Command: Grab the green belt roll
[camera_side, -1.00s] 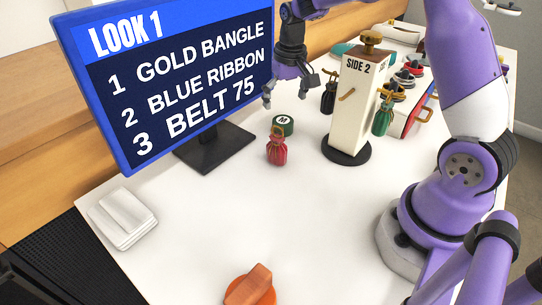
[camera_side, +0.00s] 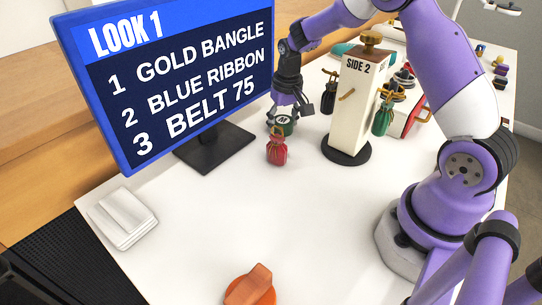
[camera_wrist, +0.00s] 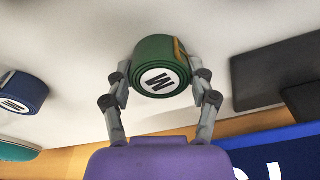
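The green belt roll (camera_side: 285,122) lies on the white table beside a red bag. It has a white top label with a black letter, and the wrist view shows the roll (camera_wrist: 160,52) with a tan strip on its side. My gripper (camera_side: 283,126) is down at the roll, with one finger on each side of it. In the wrist view my gripper's (camera_wrist: 159,80) fingers are spread around the near part of the roll. They look open, with slight gaps; contact is hard to tell.
The red bag (camera_side: 277,151) stands just in front of the roll. A cream "SIDE 2" post (camera_side: 350,115) with hanging bags is to the right. The screen (camera_side: 170,75) stands behind left. A blue roll (camera_wrist: 22,92) lies left in the wrist view.

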